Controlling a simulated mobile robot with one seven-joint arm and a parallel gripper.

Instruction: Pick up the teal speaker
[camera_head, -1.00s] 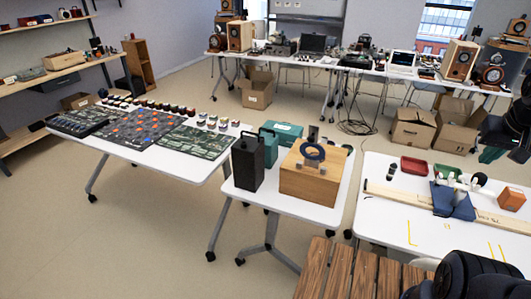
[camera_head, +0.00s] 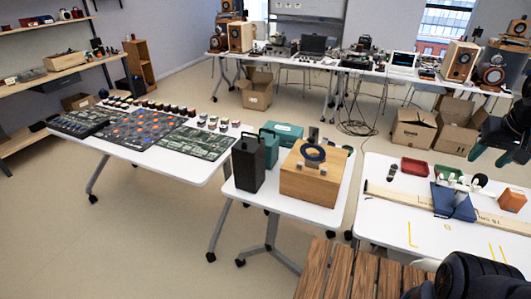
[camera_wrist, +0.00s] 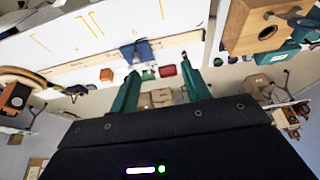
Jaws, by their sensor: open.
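A teal box-shaped speaker (camera_head: 269,149) stands on the small white table in the head view, between a black speaker and a wooden box. A second teal box (camera_head: 284,131) lies just behind it. In the wrist view a teal box (camera_wrist: 278,55) shows at the upper right, beside the wooden box. My gripper (camera_head: 487,158) is at the right edge of the head view, well apart from the teal speaker. In the wrist view its two green fingers are spread with nothing between them (camera_wrist: 161,72).
The black speaker (camera_head: 248,163) and wooden box (camera_head: 310,184) with a blue ring crowd the small table (camera_head: 292,212). The right table (camera_head: 400,222) holds a plank, trays and a blue object. A slatted wooden surface (camera_head: 340,275) is in front. Floor is clear at left.

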